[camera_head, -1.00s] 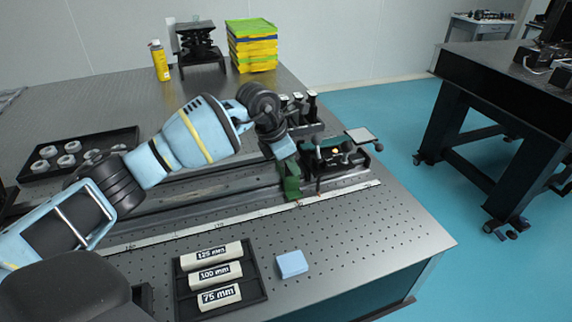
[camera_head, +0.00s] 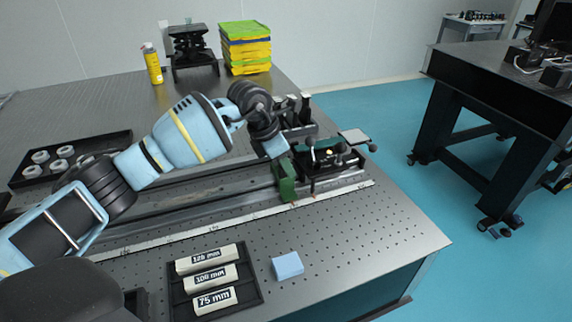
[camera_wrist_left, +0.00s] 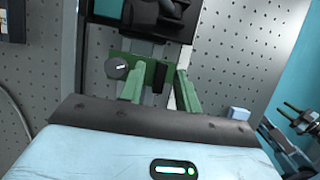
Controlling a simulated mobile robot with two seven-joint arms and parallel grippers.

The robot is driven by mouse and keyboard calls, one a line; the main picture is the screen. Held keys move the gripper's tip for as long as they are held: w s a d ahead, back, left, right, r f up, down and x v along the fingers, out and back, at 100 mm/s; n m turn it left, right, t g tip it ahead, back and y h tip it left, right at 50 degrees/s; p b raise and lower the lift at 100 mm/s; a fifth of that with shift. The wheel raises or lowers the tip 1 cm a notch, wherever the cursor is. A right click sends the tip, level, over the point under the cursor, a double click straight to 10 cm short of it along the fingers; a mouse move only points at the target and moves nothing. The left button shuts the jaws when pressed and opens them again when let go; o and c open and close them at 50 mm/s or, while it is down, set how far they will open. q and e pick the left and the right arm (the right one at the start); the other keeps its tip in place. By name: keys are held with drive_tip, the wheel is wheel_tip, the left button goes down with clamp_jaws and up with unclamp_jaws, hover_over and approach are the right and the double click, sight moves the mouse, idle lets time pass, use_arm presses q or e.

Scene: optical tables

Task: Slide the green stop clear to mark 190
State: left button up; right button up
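The green stop (camera_head: 287,188) sits on the near side of the long rail, toward its right end, beside a white scale strip (camera_head: 225,224). In the left wrist view the stop (camera_wrist_left: 152,70) shows as a green plate with a round dark knob at its left. My left gripper (camera_head: 281,162) reaches down to the stop from above and behind. In the wrist view its two greenish fingers (camera_wrist_left: 161,70) stand apart, with a small dark part between them; whether they touch the stop is unclear. The scale number at the stop is too small to read. My right gripper is not in view.
Black carriages with posts (camera_head: 315,155) stand on the rail just right of the stop. In front lie a black tray (camera_head: 254,296) with labelled 75, 100 and 125 mm pieces and a pale blue block (camera_head: 287,266). A dark tray of rings (camera_head: 112,139) is at left.

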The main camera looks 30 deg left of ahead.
use_arm(q)
drive_tip(key=v, duration=0.6)
drive_tip(key=shift+r, duration=0.4)
drive_tip(key=shift+s+f, duration=0.1)
drive_tip(key=shift+s, duration=0.1)
